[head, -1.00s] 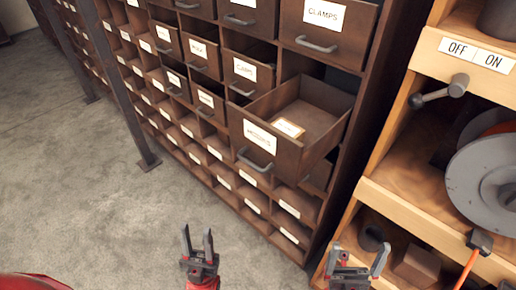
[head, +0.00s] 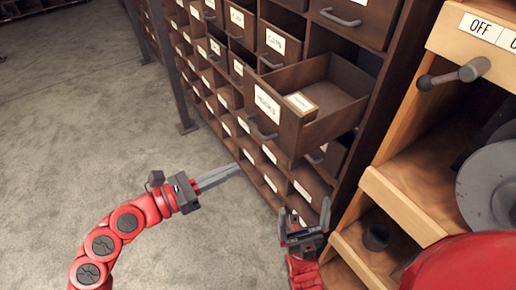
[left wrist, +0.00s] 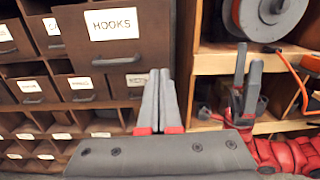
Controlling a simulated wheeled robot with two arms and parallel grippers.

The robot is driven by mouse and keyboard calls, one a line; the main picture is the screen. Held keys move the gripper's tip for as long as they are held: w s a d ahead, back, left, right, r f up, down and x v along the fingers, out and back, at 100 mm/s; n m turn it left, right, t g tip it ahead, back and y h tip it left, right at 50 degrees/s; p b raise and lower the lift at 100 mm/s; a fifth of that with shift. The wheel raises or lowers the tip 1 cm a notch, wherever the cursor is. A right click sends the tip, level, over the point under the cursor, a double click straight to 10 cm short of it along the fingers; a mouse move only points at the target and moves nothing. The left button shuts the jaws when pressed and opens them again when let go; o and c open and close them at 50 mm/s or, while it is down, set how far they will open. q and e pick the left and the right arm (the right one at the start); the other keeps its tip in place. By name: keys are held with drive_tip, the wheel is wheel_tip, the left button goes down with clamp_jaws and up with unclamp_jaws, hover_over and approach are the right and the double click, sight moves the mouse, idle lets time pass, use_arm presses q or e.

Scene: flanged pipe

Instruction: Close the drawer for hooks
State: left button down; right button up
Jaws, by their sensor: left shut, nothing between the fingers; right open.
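The hooks drawer (head: 290,130) is pulled out of the dark brown cabinet in the head view. A small labelled item (head: 300,102) lies inside it. In the left wrist view the drawer front (left wrist: 120,55) reads HOOKS and has a grey handle (left wrist: 112,61). My left gripper (head: 239,167) is shut and empty, in front of and below the drawer, apart from it. Its fingers (left wrist: 160,72) show in the left wrist view just right of the drawer front. My right gripper (head: 305,210) is open and empty, below the drawer.
The cabinet (head: 396,50) holds several other labelled drawers and open cubbies. A light wooden shelf (head: 400,205) with a lever (head: 455,75) and a grey disc (head: 490,185) stands on the right. The grey floor (head: 90,130) at left is clear. A dark post (head: 165,70) stands by the cabinet.

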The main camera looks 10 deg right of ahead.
use_arm(q)
drive_tip(key=p, duration=0.6)
approach(286, 140)
drive_tip(key=x, duration=0.6)
drive_tip(key=shift+s+r, duration=0.1)
drive_tip(key=shift+r, duration=0.2)
drive_tip(key=shift+d+f, duration=0.2)
drive_tip(key=shift+d, duration=0.2)
drive_tip(key=shift+w, duration=0.2)
drive_tip(key=shift+d, duration=0.1)
